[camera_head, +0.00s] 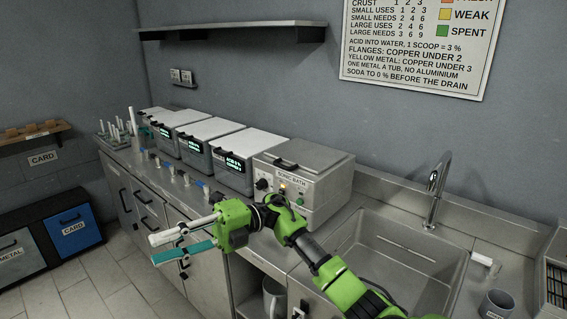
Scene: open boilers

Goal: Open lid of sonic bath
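The sonic bath (322,189) is a grey box labelled SONIC BATH, on the counter just left of the sink. Its flat grey lid (308,155) lies level on top and looks shut, with a dark handle along it. A small lit indicator and knobs show on its front. My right gripper (155,249) is green, with one pale finger and one teal finger spread apart with nothing seen between them. It is in front of the counter, left of and lower in the picture than the bath, apart from the lid. My forearm hides part of the bath's lower front. My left gripper is out of view.
Several similar boilers (236,160) with pale lids and displays stand left of the bath. A sink (398,262) with a tall tap (436,190) is to the right. A shelf (235,27) hangs on the wall above; space above the lid is clear.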

